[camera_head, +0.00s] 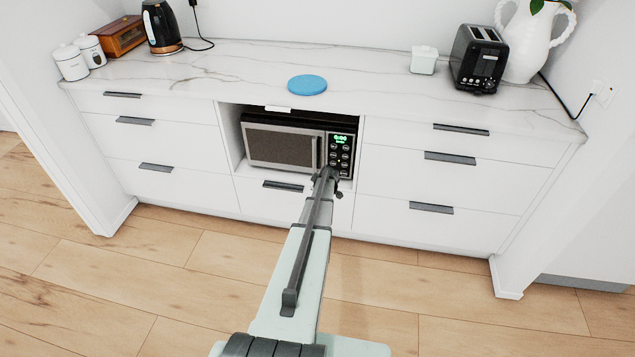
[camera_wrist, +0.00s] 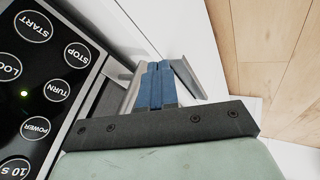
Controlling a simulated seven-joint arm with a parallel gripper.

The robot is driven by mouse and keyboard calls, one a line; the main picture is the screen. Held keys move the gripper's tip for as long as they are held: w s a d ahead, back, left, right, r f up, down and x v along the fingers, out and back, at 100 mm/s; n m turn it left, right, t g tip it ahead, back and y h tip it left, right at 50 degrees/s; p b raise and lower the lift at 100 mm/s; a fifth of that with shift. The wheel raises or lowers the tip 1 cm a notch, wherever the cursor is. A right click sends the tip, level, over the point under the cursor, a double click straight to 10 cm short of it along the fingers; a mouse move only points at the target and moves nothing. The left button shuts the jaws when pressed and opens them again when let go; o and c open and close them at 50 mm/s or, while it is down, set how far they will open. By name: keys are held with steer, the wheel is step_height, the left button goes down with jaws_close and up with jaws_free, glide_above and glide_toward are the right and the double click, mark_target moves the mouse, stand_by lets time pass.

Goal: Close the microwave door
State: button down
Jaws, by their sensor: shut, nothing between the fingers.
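The microwave (camera_head: 341,141) sits in an open niche in the white cabinet. Its door (camera_head: 279,146), with a dark window and an upright handle (camera_head: 317,152) at its right side, looks flush or nearly flush with the body; I cannot tell whether it is fully latched. The control panel is to the right of the door and shows a green display. My gripper (camera_head: 328,178) is in front of the microwave's lower right part, below the buttons. In the wrist view, the blue fingertips (camera_wrist: 156,82) are together and empty, beside the button panel (camera_wrist: 42,85).
White drawers (camera_head: 450,180) with dark handles flank the niche. On the marble counter (camera_head: 230,65) stand a kettle (camera_head: 160,27), a toaster (camera_head: 478,58), a small white box (camera_head: 423,60) and a blue disc (camera_head: 307,84). The wooden floor (camera_head: 150,260) in front is clear.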

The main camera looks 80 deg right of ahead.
steer(key=s+v, duration=0.1)
steer(key=v, duration=0.8)
steer(key=shift+s+d+r, duration=0.15)
steer(key=shift+s+d, duration=0.1)
steer(key=shift+d, duration=0.05)
steer(key=s+a+f+m+g+y, duration=0.1)
steer(key=a+f+m+y, duration=0.15)
steer(key=a+m, duration=0.45)
steer(key=a+f+m+g+y, duration=0.1)
steer(key=a+f+m+y, duration=0.15)
steer(key=a+m, duration=0.5)
steer(key=w+a+f+n+g+y, duration=0.15)
steer(key=w+a, duration=0.35)
steer(key=a, duration=0.6)
steer(key=w+a+f+n+g+y, duration=0.1)
steer(key=w+a+f+n, duration=0.3)
steer(key=a, duration=0.7)
steer(key=w+a+f+n+g+y, duration=0.1)
steer(key=w+a+f+y, duration=0.1)
steer(key=w+a, duration=0.75)
steer(key=s+a+f+n+g+h, duration=0.1)
steer(key=a+n, duration=0.4)
steer(key=a, duration=1.2)
steer(key=s+a+f+n+g+h, duration=0.2)
steer(key=a+n, duration=0.4)
steer(key=a, duration=1.1)
steer(key=shift+s+a+f+g, duration=0.4)
steer(key=shift+s+f+g, duration=0.15)
steer(key=shift+f+g, duration=0.3)
